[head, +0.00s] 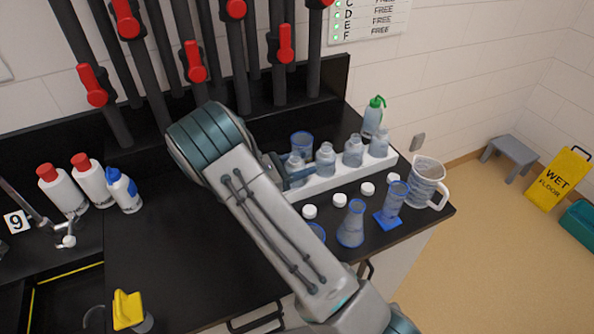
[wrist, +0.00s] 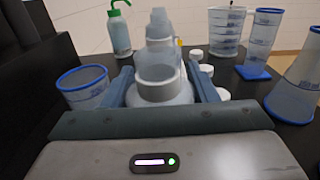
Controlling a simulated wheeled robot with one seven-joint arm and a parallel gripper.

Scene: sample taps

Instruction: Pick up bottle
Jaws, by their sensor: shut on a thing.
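Several clear, open-necked bottles stand in a row in a white rack (head: 322,184) on the black counter. My gripper (head: 287,176) is at the left end of the rack, shut on the bottle there (head: 297,163). In the wrist view the held bottle (wrist: 160,92) is upright between the two blue fingers, its open mouth facing up. The other bottles (head: 325,157) line up behind it and are partly hidden in the wrist view. The fingers and my arm hide the held bottle's lower part, so I cannot tell whether its base touches the rack.
A blue-rimmed beaker (head: 302,141) stands close beside the gripper. White caps (head: 339,200), a flask (head: 351,225), a cylinder (head: 394,200) and a jug (head: 425,182) stand in front and right. A green-topped wash bottle (head: 372,118) is behind.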

